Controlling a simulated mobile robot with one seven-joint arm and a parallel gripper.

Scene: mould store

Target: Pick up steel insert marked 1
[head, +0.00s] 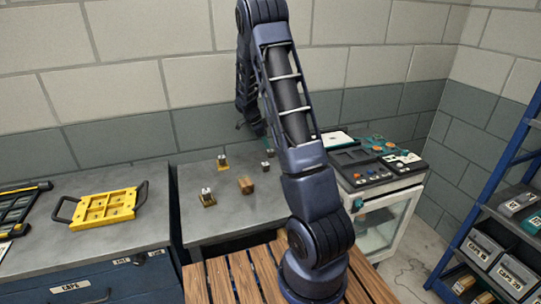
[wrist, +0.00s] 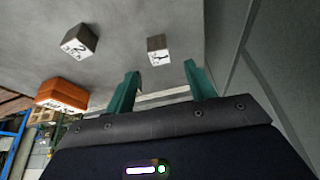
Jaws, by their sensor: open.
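My gripper (wrist: 162,70) is open, its two teal fingers apart and empty in the wrist view. A small steel cube (wrist: 158,50) with a dark mark on a white face sits just beyond and between the fingertips; the mark looks like a 1 but is not sharp. A second steel cube (wrist: 80,40), with a mark like a 2, lies to its left. In the head view two small steel cubes stand on the grey bench, one nearer (head: 265,167) and one farther (head: 270,153); their marks are unreadable there. My arm hides part of that area.
A brown-orange block (head: 246,185) is near the cubes and shows in the wrist view (wrist: 62,95). A yellow tray (head: 104,208) is at left. A cabinet with a control panel (head: 375,160) stands at right.

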